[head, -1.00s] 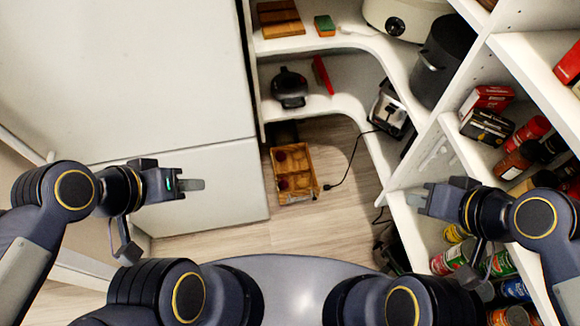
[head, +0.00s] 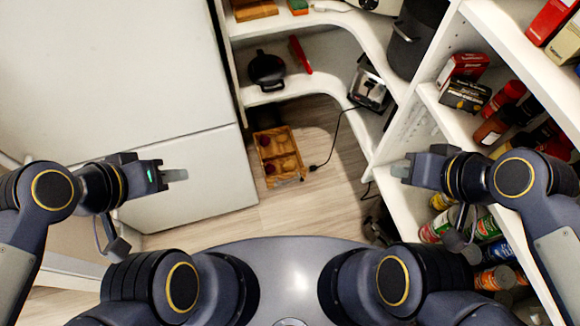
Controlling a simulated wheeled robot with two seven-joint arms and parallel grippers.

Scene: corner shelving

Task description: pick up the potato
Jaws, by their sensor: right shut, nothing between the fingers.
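A small wooden crate (head: 302,170) stands on the floor below the corner shelves. It holds brownish lumps that look like potatoes (head: 287,164) and dark red round items (head: 265,141); they are too small to tell apart surely. My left gripper (head: 176,175) is raised in front of the white cabinet, left of the crate and well apart from it. Its fingers are seen edge-on, so its opening is unclear. My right gripper (head: 400,170) is shut and empty, near the right shelving and apart from the crate.
A white curved shelf (head: 320,85) above the crate carries a black pan (head: 267,70), a red item (head: 300,54) and a toaster (head: 369,84). Its dark cord (head: 334,139) runs to the floor beside the crate. Right shelves hold jars and cans. Floor (head: 325,205) before the crate is clear.

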